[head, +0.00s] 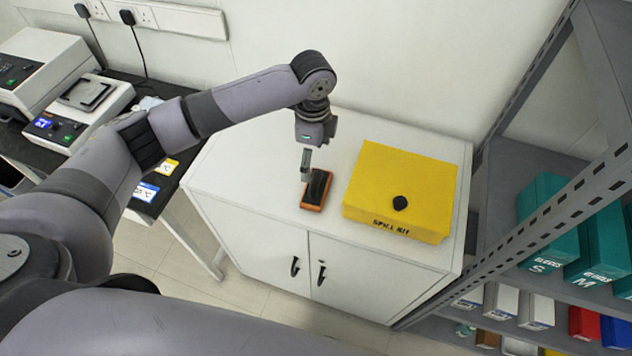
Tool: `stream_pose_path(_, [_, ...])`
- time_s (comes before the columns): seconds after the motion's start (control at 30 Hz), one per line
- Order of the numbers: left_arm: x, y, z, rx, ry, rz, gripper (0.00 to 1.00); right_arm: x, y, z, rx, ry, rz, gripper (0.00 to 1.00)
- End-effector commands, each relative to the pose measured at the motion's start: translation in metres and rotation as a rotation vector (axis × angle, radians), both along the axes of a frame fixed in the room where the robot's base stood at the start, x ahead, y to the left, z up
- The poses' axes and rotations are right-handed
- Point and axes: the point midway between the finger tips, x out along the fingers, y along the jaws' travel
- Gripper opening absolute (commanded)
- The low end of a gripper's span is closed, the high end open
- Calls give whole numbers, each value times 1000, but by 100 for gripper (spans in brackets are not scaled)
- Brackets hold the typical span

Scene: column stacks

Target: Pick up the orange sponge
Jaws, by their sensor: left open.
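A small orange block with a dark, nearly black top (313,204) lies on the white cabinet top, left of the yellow box. It is the only orange thing on the cabinet and fits the orange sponge. My left gripper (311,173) points down just above its far end, with a pale finger at the left of that end. The fingers are open. The gripper partly covers the block's far end, and I cannot tell whether it touches the block. My right gripper is not in view.
A yellow spill kit box (408,175) with a black knob stands close to the right. The white cabinet (245,185) has free room at the left. A grey shelf rack (545,215) with teal glove boxes rises at the right. Lab devices (78,112) stand on a dark bench at the left.

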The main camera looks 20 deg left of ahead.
Motion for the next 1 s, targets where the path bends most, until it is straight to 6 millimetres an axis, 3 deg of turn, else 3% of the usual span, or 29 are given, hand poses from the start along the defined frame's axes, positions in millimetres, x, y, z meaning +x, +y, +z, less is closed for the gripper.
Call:
stream_pose_path(0.37, [-4,-4,-32,0,4,0,86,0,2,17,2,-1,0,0])
stream_pose_path(0.63, [-8,-9,-69,0,1,1,86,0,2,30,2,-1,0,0])
stream_pose_path(0.9, [-8,-9,-74,0,-1,-1,86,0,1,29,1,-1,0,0])
stream_pose_path(1.0, [-8,-9,-73,0,-1,-1,80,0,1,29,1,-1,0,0])
